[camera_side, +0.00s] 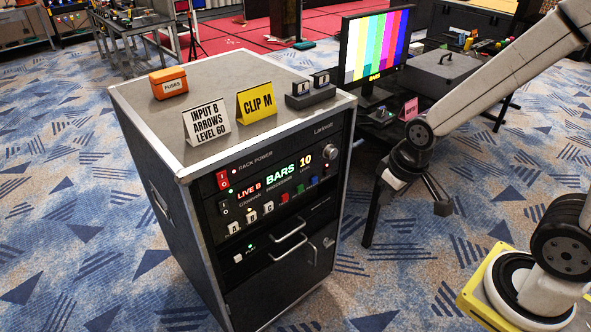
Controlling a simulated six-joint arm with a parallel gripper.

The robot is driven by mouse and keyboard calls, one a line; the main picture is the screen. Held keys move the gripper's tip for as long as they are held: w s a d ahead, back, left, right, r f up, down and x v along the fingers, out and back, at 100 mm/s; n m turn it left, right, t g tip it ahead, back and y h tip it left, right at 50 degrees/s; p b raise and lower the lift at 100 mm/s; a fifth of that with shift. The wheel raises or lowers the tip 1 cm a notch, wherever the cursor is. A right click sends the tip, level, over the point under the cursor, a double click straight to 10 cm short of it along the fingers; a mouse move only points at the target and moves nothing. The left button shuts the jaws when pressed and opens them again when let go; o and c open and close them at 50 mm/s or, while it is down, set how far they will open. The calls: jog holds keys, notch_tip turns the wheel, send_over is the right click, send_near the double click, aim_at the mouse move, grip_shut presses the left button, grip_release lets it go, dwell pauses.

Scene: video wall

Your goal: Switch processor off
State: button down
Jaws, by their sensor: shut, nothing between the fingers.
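The rack cabinet (165,215) stands left of centre. Its upper panel has a red rocker (223,180) labelled RACK POWER and a dark rocker (224,208) below it, whose small label I cannot read. The lit display (280,174) reads LIVE B, BARS, 10. Below it sit several white, red, green and blue buttons (267,207); a knob (329,152) is at the right. My gripper (369,240) is shut and empty, pointing down right of the cabinet, apart from the panel. Its tip is dark and hard to make out.
On the cabinet top stand an orange FUSES box (168,82), a white card (207,121) reading INPUT B ARROWS LEVEL 60, a yellow CLIP M card (257,101) and a dark block (310,91). A monitor (376,48) shows colour bars behind. Handles (289,246) protrude from the lower front.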

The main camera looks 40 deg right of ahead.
jog(key=shift+w, duration=0.1)
jog(key=n+t+y, duration=0.7)
jog(key=n+t, duration=0.1)
jog(key=t, duration=0.2)
send_near(224, 208)
jog(key=s+d+r, duration=0.2)
jog(key=s+a+f+n+t+y, duration=0.1)
jog(key=s+a+f+n+y, duration=0.1)
jog(key=a+y, duration=0.3)
jog(key=shift+a+f+n+t, duration=0.3)
jog(key=shift+a+f+n, duration=0.1)
jog(key=shift+f+n, duration=0.3)
jog(key=shift+f, duration=0.1)
jog(key=w+f, duration=0.2)
jog(key=w, duration=0.6)
jog(key=shift+f, duration=0.3)
